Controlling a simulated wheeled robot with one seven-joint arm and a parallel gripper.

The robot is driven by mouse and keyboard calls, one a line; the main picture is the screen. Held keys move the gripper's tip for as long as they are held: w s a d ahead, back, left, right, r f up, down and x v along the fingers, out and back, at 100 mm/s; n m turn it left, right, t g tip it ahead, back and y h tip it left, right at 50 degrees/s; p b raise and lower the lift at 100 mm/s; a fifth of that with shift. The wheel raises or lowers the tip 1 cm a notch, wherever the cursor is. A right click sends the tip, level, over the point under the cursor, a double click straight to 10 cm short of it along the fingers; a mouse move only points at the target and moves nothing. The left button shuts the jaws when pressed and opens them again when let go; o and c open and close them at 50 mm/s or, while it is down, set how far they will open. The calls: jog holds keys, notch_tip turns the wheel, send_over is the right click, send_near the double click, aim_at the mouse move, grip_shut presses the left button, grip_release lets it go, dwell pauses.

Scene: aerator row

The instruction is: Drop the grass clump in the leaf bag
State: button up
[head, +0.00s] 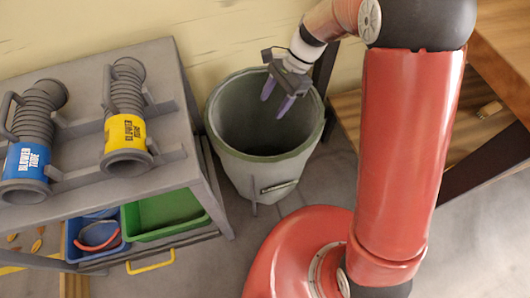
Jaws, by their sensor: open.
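The leaf bag (268,167) is a grey-green, round, open-topped container standing on the floor at the middle of the head view. My gripper (276,97) hangs over its mouth, with its two purple fingers apart and pointing down. I see nothing between the fingers. The grass clump does not show anywhere in view; the lower inside of the bag is dark, and I cannot tell what lies there.
A grey rack at the left holds a blue-labelled blower tube (28,150) and a yellow-labelled one (125,125). Below are a green bin (165,212) and a blue bin (78,240). A wooden bench (500,45) stands at the right. The wall is close behind the bag.

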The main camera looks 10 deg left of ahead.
jog(key=v, duration=0.6)
jog(key=shift+d+r, duration=0.2)
jog(key=shift+r, duration=0.05)
jog(key=shift+w, duration=0.1)
